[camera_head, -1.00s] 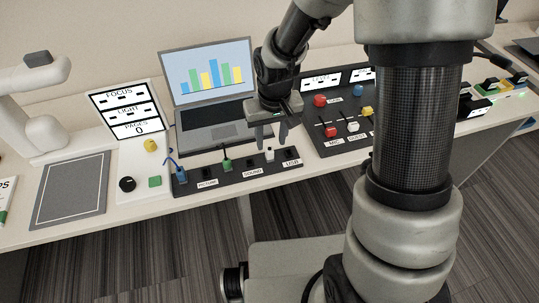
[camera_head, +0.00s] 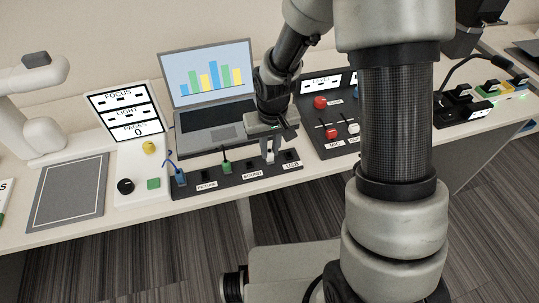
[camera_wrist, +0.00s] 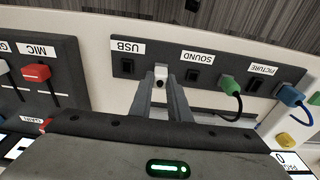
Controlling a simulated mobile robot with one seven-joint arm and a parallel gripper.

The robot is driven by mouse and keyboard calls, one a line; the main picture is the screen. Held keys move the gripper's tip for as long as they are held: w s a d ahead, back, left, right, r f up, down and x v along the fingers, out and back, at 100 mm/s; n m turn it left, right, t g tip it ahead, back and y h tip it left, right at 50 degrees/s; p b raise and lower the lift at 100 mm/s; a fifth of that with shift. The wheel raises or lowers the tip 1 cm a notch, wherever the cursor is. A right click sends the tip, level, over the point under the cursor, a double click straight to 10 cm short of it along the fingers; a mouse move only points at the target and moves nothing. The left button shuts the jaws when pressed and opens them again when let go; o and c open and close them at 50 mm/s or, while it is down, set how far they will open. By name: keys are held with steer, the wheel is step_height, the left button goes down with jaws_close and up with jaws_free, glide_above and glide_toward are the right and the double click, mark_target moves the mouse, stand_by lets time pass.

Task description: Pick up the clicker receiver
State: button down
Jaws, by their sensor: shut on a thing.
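The clicker receiver (camera_head: 270,157) is a small white stick on the dark socket strip (camera_head: 222,184), between the SOUND and USB sockets. In the wrist view the receiver (camera_wrist: 162,72) shows its pale end between the fingertips. My gripper (camera_head: 268,148) reaches down over the strip and is shut on the receiver. The fingers also show in the wrist view (camera_wrist: 162,84), one on each side of it. The receiver's lower end is hidden, so I cannot tell if it still touches the strip.
A green plug (camera_wrist: 230,87) and a blue plug (camera_wrist: 291,94) with cables sit farther along the strip. A laptop (camera_head: 210,85) stands behind. A slider panel (camera_head: 318,125) is to the right. The table's front edge is close.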

mark_target(270, 152)
step_height(270, 152, up, 10)
steer(key=p, duration=0.2)
steer(key=shift+r, duration=0.15)
steer(key=w+d+p, duration=0.1)
steer(key=d, duration=0.5)
stand_by(0.6)
steer(key=shift+w, duration=0.1)
stand_by(0.3)
steer(key=shift+f+b, duration=2.95)
steer(key=shift+f, duration=1.1)
steer(key=shift+f+b, duration=0.7)
steer(key=shift+f, duration=0.35)
